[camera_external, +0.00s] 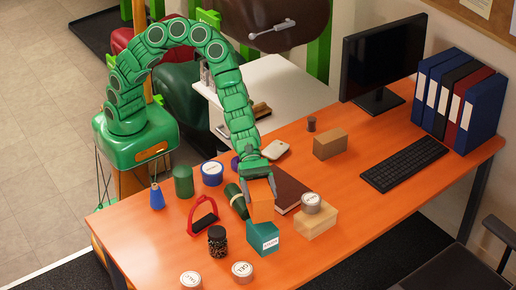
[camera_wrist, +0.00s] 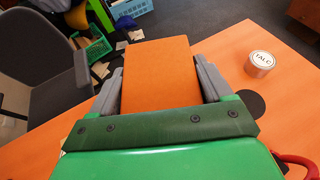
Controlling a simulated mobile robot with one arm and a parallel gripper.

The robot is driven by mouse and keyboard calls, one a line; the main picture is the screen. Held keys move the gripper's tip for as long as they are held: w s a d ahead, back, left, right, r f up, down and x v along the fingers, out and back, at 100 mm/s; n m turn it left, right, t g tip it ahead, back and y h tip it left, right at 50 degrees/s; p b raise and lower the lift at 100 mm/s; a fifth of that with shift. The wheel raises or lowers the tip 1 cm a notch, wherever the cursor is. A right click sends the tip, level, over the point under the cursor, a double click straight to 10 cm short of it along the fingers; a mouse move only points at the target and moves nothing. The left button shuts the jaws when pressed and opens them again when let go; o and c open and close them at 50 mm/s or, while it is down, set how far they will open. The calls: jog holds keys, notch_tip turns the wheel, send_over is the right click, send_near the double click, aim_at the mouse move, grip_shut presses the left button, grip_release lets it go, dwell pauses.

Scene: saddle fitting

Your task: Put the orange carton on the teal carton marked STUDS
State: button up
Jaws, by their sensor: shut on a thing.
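My gripper (camera_external: 258,184) points down and is shut on the orange carton (camera_external: 261,205), with one grey finger on each side. In the wrist view the orange carton (camera_wrist: 158,75) fills the space between the fingers of my gripper (camera_wrist: 160,88). The teal carton (camera_external: 263,240) stands on the orange table with a white label on its front. The orange carton is upright, directly above the teal carton in the external view; I cannot tell whether they touch. The teal carton is hidden in the wrist view.
A tan box (camera_external: 318,224) with a tin (camera_external: 311,203) on top stands close right of the teal carton. A dark jar (camera_external: 217,243), a red stirrup (camera_external: 203,215) and a dark green roll (camera_external: 235,200) lie to its left.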

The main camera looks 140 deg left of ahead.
aim_at(266, 217)
jog(key=shift+w+a+f, duration=0.1)
jog(key=shift+w+f, duration=0.6)
jog(key=shift+f, duration=1.65)
jog(key=o, duration=1.2)
jog(key=shift+f, duration=0.15)
jog(key=shift+o, duration=0.2)
jog(key=shift+s+r, duration=0.1)
jog(key=shift+r, duration=0.1)
jog(key=v, duration=1.2)
